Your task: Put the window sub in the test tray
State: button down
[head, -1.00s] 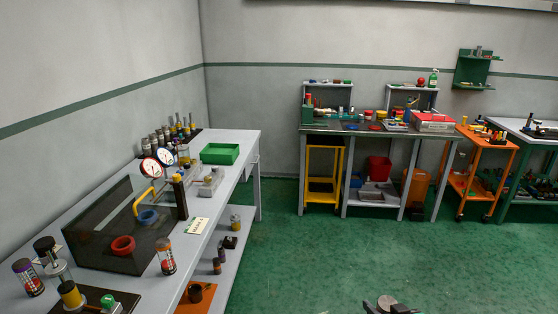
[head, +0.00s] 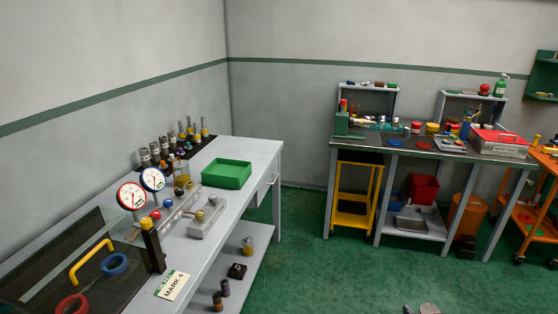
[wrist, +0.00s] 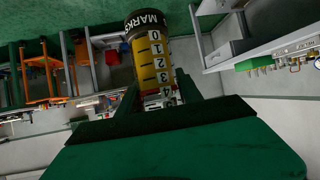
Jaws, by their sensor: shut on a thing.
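My gripper (wrist: 157,98) is shut on the window sub (wrist: 152,58), a cylinder with a black marked collar and a clear yellowish window with a number scale. It stands out beyond the fingers in the wrist view, clear of any surface. In the head view only a grey piece at the bottom edge, probably part of my gripper or its load, shows. A green open tray (head: 227,174), likely the test tray, sits at the far end of the left bench. It looks empty, and my gripper is well apart from it.
The left bench (head: 262,150) also holds two dial gauges (head: 131,196), a grey block (head: 207,217), a row of cylinders (head: 165,148) and a dark clear screen (head: 80,262). A back bench (head: 400,142) is crowded with parts. Green floor between them is open.

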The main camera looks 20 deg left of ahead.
aim_at(232, 173)
jog(key=i, duration=2.55)
jog(key=u, duration=2.75)
